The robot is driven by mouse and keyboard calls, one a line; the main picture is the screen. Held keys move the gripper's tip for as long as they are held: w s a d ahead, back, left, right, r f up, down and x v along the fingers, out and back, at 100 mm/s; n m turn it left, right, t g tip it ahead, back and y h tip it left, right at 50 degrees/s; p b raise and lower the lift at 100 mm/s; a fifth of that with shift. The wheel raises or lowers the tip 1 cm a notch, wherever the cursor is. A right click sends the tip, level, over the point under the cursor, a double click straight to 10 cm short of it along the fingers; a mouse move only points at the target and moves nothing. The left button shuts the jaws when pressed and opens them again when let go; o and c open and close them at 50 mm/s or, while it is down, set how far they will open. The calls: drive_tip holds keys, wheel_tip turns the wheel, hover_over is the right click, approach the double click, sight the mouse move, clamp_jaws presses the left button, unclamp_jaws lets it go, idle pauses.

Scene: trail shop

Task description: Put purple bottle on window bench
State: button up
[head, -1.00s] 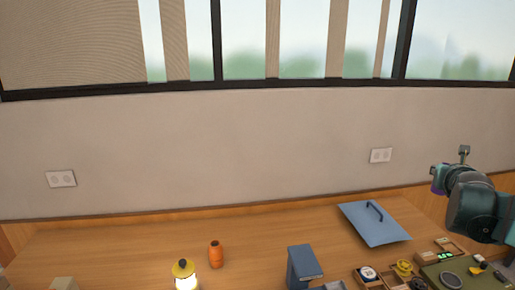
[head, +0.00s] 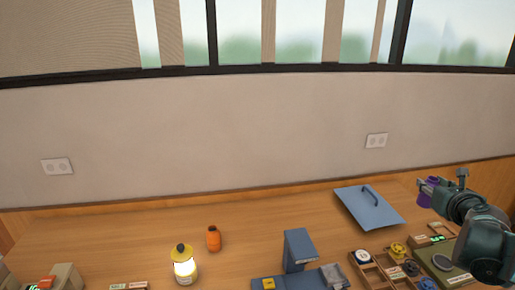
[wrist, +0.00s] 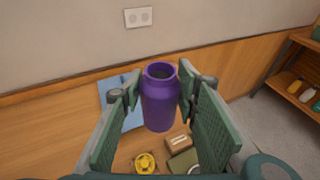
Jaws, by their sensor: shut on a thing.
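The purple bottle (wrist: 160,100) is held upright between the two green-padded fingers of my gripper (wrist: 158,88) in the wrist view; its open dark mouth faces up. In the head view my gripper (head: 428,190) is at the right, with part of the purple bottle (head: 431,184) showing at its fingers. It is in the air above the right end of the wooden bench (head: 130,235) below the window. Most of the bottle is hidden by the gripper in the head view.
A blue lid-like panel (head: 365,209) lies left of my gripper. Trays of small items (head: 385,265), a blue upright box (head: 298,250), an orange bottle (head: 214,240) and a lit lantern (head: 184,268) stand along the front. The bench's back left is clear.

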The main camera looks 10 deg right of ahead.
drive_tip(key=s+a+r+n+y, duration=0.3)
drive_tip(key=a+n+y, duration=0.15)
drive_tip(key=a, duration=0.25)
drive_tip(key=s+a+r+n+g+y, duration=0.1)
drive_tip(key=s+a+r+n+y, duration=0.15)
drive_tip(key=a+y, duration=0.3)
drive_tip(key=s+a+r+n+y, duration=0.3)
drive_tip(key=a+r+n+y, duration=0.15)
drive_tip(key=a, duration=0.25)
wheel_tip(320, 180, down, 26)
drive_tip(key=shift+w+a, duration=0.15)
drive_tip(key=shift+w, duration=0.1)
idle(0.5)
drive_tip(key=shift+f, duration=0.2)
drive_tip(key=shift+f+b, duration=1.95)
drive_tip(key=shift+f, duration=1.35)
drive_tip(key=shift+f, duration=0.25)
drive_tip(key=o, duration=1.1)
